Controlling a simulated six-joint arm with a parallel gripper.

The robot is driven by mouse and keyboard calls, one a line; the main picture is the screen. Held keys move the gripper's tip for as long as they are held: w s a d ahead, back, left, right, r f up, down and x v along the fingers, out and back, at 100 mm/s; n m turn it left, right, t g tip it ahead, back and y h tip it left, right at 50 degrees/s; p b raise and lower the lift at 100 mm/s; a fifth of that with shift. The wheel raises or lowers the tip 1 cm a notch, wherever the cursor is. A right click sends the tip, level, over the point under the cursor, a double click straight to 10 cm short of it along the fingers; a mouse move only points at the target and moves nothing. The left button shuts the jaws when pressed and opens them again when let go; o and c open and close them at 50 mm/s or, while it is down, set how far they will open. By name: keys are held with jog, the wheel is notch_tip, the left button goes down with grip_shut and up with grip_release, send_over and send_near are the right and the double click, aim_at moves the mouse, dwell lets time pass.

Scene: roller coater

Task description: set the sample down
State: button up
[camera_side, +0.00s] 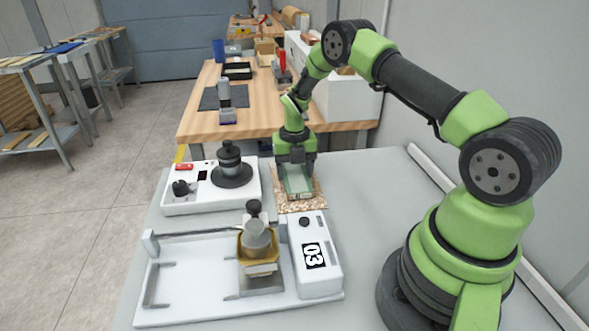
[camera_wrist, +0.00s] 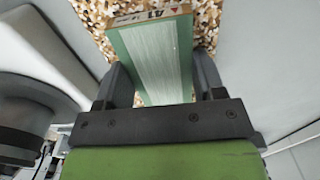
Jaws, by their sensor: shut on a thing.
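The sample is a flat block with a pale, streaked top, green side edges and a light wooden end marked "A1". In the side view the sample (camera_side: 297,181) is at or just above a speckled brown board; I cannot tell if it touches. The wrist view shows the sample (camera_wrist: 156,58) between both fingers, with the speckled board (camera_wrist: 245,12) beyond it. My gripper (camera_side: 296,172) points down over the board and is shut on the sample. In the wrist view my gripper (camera_wrist: 162,85) grips it by its long sides. The fingers hide part of the sample.
A white device with a dark round weight (camera_side: 231,165) stands just left of the board. In front is the white roller coater (camera_side: 318,262) labelled "03", with a metal weight (camera_side: 257,238). Bare grey table (camera_side: 368,190) lies right of the board. A wooden bench (camera_side: 200,125) stands behind.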

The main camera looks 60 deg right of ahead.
jog(key=o, duration=1)
jog(key=shift+f, duration=0.1)
jog(key=shift+c, duration=0.2)
